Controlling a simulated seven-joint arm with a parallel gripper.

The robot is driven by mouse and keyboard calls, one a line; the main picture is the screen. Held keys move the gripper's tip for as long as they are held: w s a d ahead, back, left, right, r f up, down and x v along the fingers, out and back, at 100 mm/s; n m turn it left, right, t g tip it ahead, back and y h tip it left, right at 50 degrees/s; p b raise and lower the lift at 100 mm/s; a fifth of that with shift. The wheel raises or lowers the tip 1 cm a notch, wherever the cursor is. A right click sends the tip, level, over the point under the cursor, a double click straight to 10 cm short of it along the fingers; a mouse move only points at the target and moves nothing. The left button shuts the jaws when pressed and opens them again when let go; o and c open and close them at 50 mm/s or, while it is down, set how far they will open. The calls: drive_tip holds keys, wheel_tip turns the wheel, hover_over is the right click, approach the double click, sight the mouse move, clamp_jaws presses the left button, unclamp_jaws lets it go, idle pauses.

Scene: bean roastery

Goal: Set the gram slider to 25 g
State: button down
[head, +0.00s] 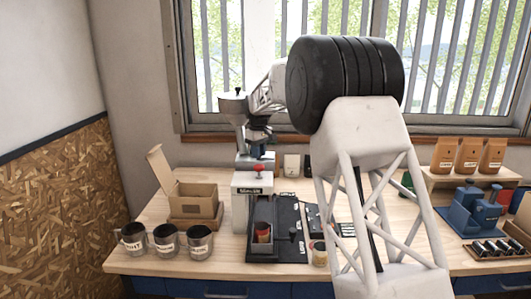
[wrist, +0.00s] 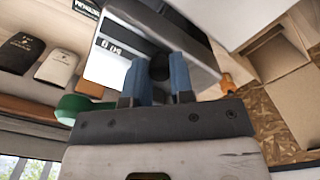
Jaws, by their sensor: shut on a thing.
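My gripper (wrist: 159,85) has blue fingers, shut on a small dark knob (wrist: 160,67) in the wrist view. The knob stands at a pale machine face (wrist: 108,66) carrying a black label with white marks, too small and tilted to read surely. In the head view my gripper (head: 259,154) is low at the white machine (head: 252,187) on the bench, just behind its red knob (head: 259,171). The slider's scale and exact setting cannot be made out. My fingers hide part of the knob.
A cardboard box (head: 194,196) stands left of the machine, with several labelled dark cups (head: 166,239) in front. A black tray (head: 288,222) lies to the right. A green round thing (wrist: 82,107) is near my gripper in the wrist view.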

drive_tip(key=shift+a, duration=0.2)
drive_tip(key=c, duration=1)
unclamp_jaws()
drive_tip(key=shift+o, duration=0.2)
drive_tip(key=shift+r, duration=0.1)
drive_tip(key=shift+r, duration=3.85)
